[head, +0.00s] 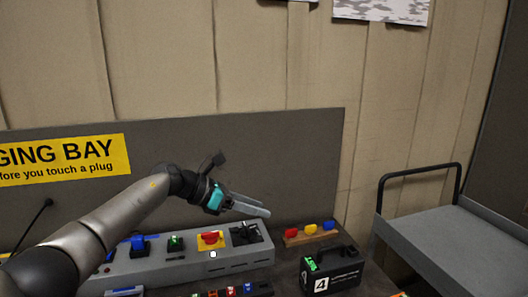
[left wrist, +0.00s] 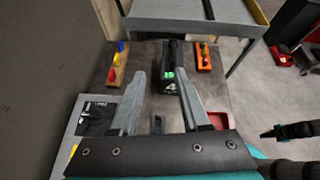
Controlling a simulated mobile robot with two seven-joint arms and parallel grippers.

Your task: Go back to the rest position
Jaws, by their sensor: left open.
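My left gripper (head: 250,206) reaches in from the left over the grey charging console (head: 140,268), in front of the dark back panel. Its jaws are open and empty; in the left wrist view the two fingers (left wrist: 158,95) stand apart with the table below them. A black battery box marked 4 (head: 335,270) stands on the table to the right of the gripper; it also shows in the left wrist view (left wrist: 172,70) beyond the fingertips. My right gripper is not seen in the head view. In the left wrist view a dark arm part at the right edge cannot be told clearly.
A wooden block with red, yellow and blue plugs (head: 310,234) lies behind the battery box. A grey cart (head: 450,245) with a black handle stands at the right. A yellow sign (head: 65,160) is on the back panel.

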